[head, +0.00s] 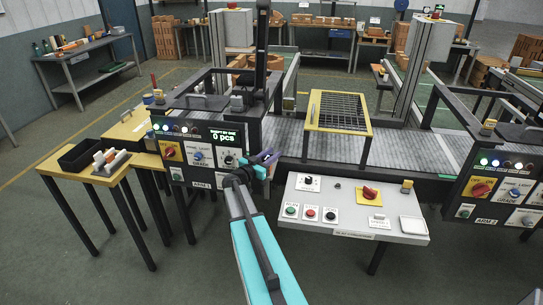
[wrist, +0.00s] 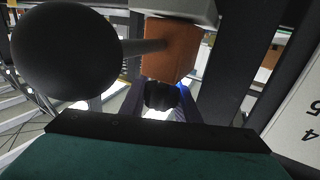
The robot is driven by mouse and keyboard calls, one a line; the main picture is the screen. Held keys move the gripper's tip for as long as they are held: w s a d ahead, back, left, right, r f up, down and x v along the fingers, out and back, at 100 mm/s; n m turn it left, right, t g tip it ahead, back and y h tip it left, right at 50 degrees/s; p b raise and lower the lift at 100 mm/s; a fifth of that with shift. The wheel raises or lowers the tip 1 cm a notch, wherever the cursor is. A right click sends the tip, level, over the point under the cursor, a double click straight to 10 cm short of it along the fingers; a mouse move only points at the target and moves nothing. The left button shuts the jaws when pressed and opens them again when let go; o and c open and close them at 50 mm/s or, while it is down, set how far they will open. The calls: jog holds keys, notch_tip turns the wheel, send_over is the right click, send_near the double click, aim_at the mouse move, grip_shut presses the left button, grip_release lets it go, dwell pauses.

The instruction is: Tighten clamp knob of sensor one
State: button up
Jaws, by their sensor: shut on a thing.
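My gripper (head: 268,160) is at the right edge of the left control panel (head: 203,150), which reads "0 pcs". In the wrist view my gripper (wrist: 162,105) is shut on a small dark ribbed knob (wrist: 160,95), apparently the clamp knob. The knob sits below an orange-brown block (wrist: 170,48), which looks like the sensor body. In the head view my gripper and the frame hide the knob.
A large black ball (wrist: 65,52) on a grey rod is close left of the knob in the wrist view. A slanted console (head: 350,210) with buttons stands right of my arm. A conveyor (head: 410,155) with a yellow-framed grate (head: 338,111) runs behind.

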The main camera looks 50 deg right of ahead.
jog(key=shift+s+d+g, duration=0.1)
jog(key=shift+s+g, duration=0.05)
jog(key=shift+g, duration=0.15)
jog(key=shift+s+m+g+p, duration=0.15)
jog(key=shift+m+g+p, duration=0.4)
jog(key=shift+m+g, duration=0.2)
jog(key=shift+s+f+m+g+p, duration=0.2)
jog(key=shift+m+g, duration=0.25)
jog(key=shift+g, duration=0.3)
jog(key=shift+s+r+m+g+p, duration=0.1)
jog(key=shift+s+m+g, duration=0.25)
jog(key=shift+g, duration=0.35)
jog(key=o, duration=0.8)
jog(key=shift+w, duration=0.15)
